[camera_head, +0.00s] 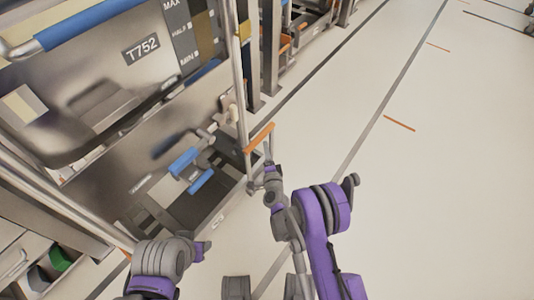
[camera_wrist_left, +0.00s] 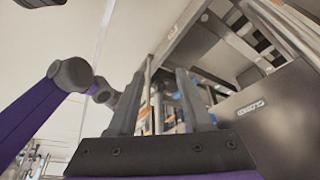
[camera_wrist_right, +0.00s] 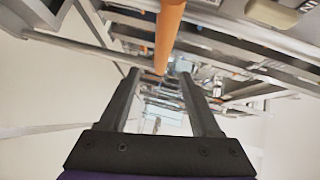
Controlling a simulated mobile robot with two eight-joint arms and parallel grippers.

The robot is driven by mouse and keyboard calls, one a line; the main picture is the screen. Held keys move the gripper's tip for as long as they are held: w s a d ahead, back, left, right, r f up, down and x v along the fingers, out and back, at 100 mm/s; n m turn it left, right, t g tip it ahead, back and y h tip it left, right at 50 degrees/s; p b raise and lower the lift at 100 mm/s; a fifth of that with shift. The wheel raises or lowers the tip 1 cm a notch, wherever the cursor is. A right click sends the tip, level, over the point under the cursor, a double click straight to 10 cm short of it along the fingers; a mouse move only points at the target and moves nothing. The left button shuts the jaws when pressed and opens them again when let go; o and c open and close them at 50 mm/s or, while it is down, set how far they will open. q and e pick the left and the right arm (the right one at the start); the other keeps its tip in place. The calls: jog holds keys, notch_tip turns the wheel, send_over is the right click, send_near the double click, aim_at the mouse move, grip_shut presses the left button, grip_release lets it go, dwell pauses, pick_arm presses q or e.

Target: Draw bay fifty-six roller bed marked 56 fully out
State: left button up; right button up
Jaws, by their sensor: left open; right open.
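The low dark bed (camera_head: 200,215) sits at floor level in the rack's lower bay, under the steel bin. A small white label (camera_head: 217,221) is on its front edge, too small to read, so I cannot confirm the 56. An orange handle bar (camera_head: 258,138) stands out at the rack's front. My right gripper (camera_head: 268,150) is open close to this bar. In the right wrist view the orange bar (camera_wrist_right: 168,35) comes down between and beyond the open fingertips (camera_wrist_right: 157,75). My left gripper (camera_head: 207,247) is open and empty, low before the rack; its fingers show in the left wrist view (camera_wrist_left: 160,85).
A steel bin marked T752 (camera_head: 140,48) fills the bay above, with a blue bar (camera_head: 85,20) at its top. Blue grips (camera_head: 185,160) lie inside the lower bay. Rack posts (camera_head: 271,50) stand beyond. The pale floor (camera_head: 440,190) at right is clear.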

pick_arm(q)
jog(key=shift+s, duration=0.35)
pick_arm(e)
jog(key=shift+s, duration=0.35)
